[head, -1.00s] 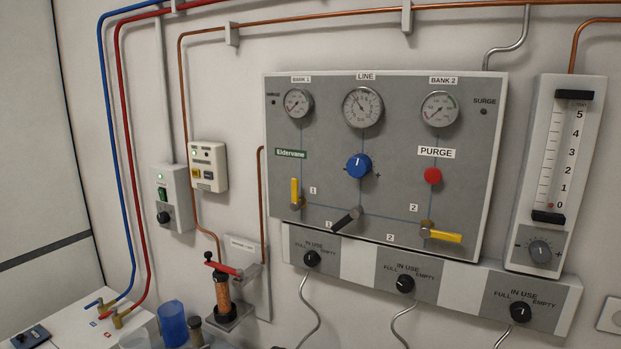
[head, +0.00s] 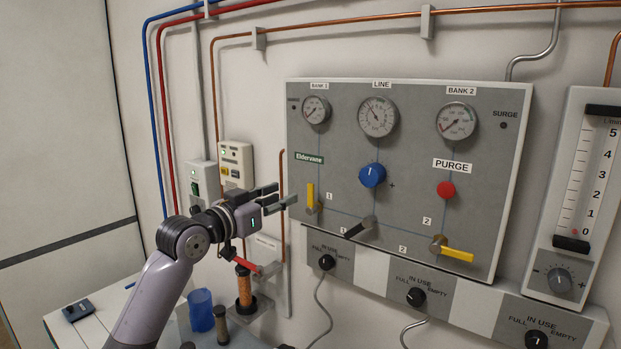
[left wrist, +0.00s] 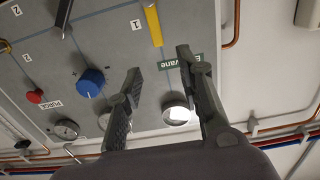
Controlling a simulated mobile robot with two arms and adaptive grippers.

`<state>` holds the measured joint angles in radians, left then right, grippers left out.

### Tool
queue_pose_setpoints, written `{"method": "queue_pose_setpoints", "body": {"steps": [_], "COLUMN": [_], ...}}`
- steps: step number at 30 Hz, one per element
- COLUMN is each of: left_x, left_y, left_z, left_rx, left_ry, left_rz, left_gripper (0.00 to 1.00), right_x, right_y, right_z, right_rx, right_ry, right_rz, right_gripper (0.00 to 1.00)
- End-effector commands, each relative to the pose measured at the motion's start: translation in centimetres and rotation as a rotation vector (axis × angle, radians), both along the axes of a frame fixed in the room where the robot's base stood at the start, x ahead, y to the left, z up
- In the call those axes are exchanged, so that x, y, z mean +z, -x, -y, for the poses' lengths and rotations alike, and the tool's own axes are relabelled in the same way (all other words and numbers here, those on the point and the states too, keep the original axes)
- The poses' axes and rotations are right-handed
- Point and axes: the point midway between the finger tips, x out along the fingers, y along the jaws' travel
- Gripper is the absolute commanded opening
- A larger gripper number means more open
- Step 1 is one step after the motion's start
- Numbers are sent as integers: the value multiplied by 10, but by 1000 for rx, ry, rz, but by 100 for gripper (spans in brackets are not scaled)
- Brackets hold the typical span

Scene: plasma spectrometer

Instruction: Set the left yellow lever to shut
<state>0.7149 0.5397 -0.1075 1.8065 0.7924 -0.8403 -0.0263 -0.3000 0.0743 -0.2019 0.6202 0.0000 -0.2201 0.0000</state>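The left yellow lever (head: 310,195) stands upright on the left side of the grey panel (head: 345,258), above its pivot and beside the label 1. My left gripper (head: 285,192) is just left of this lever in the head view, open and empty, its fingers pointing at the panel. In the left wrist view the panel is upside down. There the yellow lever (left wrist: 153,25) shows beyond the gap between the open fingertips (left wrist: 160,62), and no contact is visible. My right gripper is in neither view.
A black lever (head: 358,230) and a right yellow lever (head: 457,255), lying nearly horizontal, are on the same panel. A blue knob (head: 372,175) and red button (head: 446,190) sit above. A red-handled valve (head: 248,264) is below my left gripper.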

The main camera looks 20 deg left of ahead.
Motion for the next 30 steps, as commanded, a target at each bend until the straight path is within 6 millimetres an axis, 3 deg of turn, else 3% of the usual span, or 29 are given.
{"method": "queue_pose_setpoints", "body": {"steps": [6, 15, 21, 30], "left_x": [5, 2, 1, 0], "left_y": [-43, -88, -102, -106], "left_z": [16, 32, 37, 38], "left_rx": [-1, 1, 0, 1], "left_ry": [4, 1, 0, -1], "left_rz": [-1, -3, 0, 0], "left_gripper": [34, 34, 34, 34], "right_x": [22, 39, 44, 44], "right_y": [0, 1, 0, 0], "right_z": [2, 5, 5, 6], "right_rx": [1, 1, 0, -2], "right_ry": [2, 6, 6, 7], "right_rz": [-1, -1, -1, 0], "right_gripper": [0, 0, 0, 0]}}
